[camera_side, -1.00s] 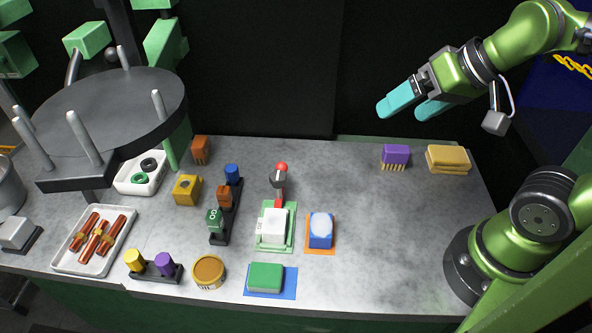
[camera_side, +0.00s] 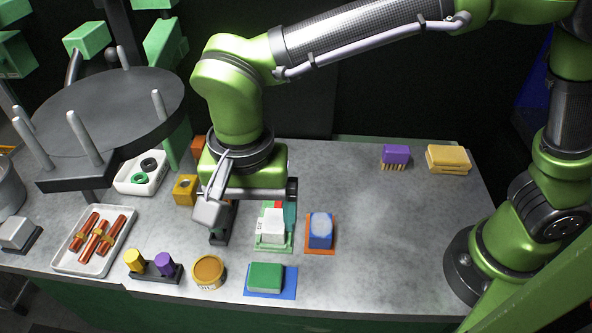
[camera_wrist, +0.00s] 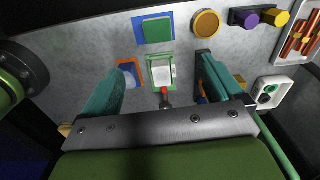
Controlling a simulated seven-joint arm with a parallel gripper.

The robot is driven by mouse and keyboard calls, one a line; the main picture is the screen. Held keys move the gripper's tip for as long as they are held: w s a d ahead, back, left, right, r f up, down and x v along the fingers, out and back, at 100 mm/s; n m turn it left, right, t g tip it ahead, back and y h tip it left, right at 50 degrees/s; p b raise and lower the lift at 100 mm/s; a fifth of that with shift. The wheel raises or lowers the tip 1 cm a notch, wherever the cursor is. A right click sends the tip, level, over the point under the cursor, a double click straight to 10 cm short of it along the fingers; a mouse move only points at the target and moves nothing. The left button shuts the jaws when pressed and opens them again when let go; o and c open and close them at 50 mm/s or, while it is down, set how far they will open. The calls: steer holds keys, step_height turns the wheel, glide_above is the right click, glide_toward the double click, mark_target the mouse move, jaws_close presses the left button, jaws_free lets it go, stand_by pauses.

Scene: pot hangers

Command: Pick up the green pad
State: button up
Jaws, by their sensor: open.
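The green pad (camera_side: 266,277) is a flat rounded block lying on a blue mat (camera_side: 289,285) near the table's front edge. In the wrist view the pad (camera_wrist: 157,30) is at the top, beyond my fingertips. My gripper (camera_wrist: 163,68) is open, its two teal fingers wide apart with nothing held. In the side view it is over the middle of the table, behind the pad and apart from it. My wrist hides most of the fingers there; part of one teal finger shows beside the white block.
Between my fingers in the wrist view are a white block (camera_wrist: 160,73) on a green tray and a red-tipped tool (camera_wrist: 165,95). A round tan tin (camera_side: 208,272) is left of the pad. The table's front right is clear.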

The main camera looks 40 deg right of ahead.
mark_target(264, 274)
steer(key=shift+m, duration=0.3)
step_height(264, 274, down, 17)
steer(key=shift+s+d, duration=0.1)
steer(key=shift+d, duration=0.05)
steer(key=c, duration=1.1)
steer(key=shift+c, duration=0.2)
steer(key=shift+r, duration=0.15)
steer(key=shift+r, duration=0.65)
steer(key=shift+s+d+r, duration=0.1)
steer(key=shift+r, duration=0.5)
steer(key=shift+s+d+r, duration=0.1)
steer(key=shift+r, duration=0.45)
steer(key=s+d, duration=0.3)
steer(key=d, duration=0.1)
steer(key=s+d, duration=0.3)
steer(key=d, duration=0.1)
steer(key=s+d+r, duration=0.1)
steer(key=s+d, duration=0.3)
steer(key=shift+r, duration=0.1)
